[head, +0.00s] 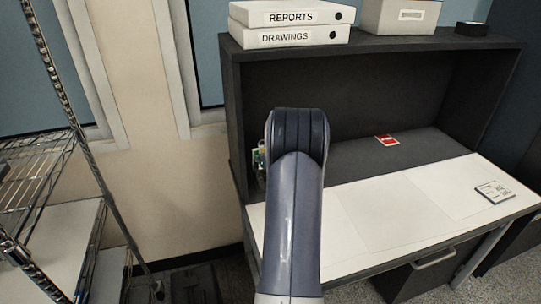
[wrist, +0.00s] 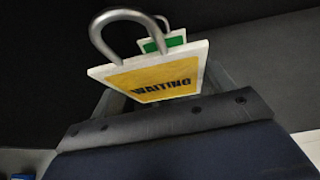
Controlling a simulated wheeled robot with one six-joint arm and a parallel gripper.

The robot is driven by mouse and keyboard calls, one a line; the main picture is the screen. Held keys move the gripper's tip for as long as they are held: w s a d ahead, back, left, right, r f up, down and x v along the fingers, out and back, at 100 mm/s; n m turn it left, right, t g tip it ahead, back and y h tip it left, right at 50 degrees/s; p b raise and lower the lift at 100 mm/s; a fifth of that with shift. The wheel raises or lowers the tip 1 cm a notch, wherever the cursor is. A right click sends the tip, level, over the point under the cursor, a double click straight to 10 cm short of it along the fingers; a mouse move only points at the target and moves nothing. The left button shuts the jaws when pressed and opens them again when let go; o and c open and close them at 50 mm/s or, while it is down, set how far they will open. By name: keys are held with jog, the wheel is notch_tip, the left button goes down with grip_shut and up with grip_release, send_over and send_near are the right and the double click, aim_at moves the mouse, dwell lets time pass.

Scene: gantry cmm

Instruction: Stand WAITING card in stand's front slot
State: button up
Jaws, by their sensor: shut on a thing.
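The WAITING card (wrist: 160,86) is a yellow panel with a white border, tilted in the wrist view. My gripper (wrist: 162,98) is shut on the card, with grey fingers partly showing at its sides. A grey wire loop (wrist: 122,16), seemingly part of the stand, overlaps the card's upper left edge. A green and white card (wrist: 165,42) is behind it, near a second, thinner loop. I cannot tell whether the WAITING card is seated in the front slot. In the head view my arm hides the gripper and most of the stand; a small green and yellow patch (head: 258,158) shows beside it.
A red card (head: 387,140) lies on the dark desk's inner surface. Binders (head: 290,27) and a box (head: 400,17) sit on top of the hutch. A wire rack (head: 35,170) stands at left.

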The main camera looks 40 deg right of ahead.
jog(key=shift+f+b, duration=3.4)
jog(key=shift+f, duration=0.35)
jog(key=shift+f+b, duration=0.3)
jog(key=shift+b, duration=0.2)
jog(key=o, duration=1)
jog(key=shift+c, duration=0.6)
